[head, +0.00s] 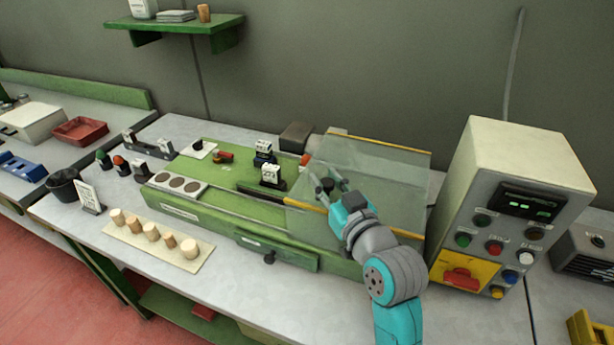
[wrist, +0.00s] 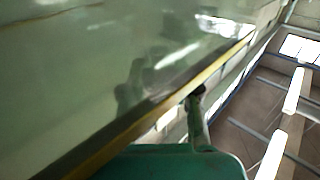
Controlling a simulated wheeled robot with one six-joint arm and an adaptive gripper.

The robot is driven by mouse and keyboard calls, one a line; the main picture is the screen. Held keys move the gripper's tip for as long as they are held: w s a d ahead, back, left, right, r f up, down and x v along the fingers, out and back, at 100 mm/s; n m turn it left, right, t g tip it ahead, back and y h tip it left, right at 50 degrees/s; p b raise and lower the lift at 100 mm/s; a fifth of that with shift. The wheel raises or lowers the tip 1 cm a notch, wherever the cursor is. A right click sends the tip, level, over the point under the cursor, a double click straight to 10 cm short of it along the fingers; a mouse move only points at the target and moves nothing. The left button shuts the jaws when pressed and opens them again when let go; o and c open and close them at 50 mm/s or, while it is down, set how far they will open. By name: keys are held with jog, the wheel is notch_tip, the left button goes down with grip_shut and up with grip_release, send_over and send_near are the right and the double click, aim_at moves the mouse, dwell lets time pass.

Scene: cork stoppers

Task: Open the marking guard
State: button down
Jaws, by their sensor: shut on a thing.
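The marking guard (head: 385,160) is a clear panel with yellow edge strips over the right end of the green machine (head: 220,205). Its front yellow edge runs low along the machine bed, partly behind my gripper (head: 330,192). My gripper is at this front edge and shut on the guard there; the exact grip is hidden. In the wrist view the clear panel (wrist: 90,50) fills the upper left, with the yellow strip running diagonally. A dark fingertip shows beside the strip, and a teal part of my arm is below. How far the guard is tilted is hard to tell.
A control box (head: 510,200) with buttons and a red switch stands close right of my arm. Cork stoppers (head: 151,231) stand on a board at front left. Two small stamp blocks (head: 271,174) sit on the machine left of the guard. Open air lies above it.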

jog(key=shift+s+d, duration=0.25)
jog(key=shift+d, duration=0.45)
jog(key=c, duration=0.8)
grip_release()
jog(key=v, duration=1.2)
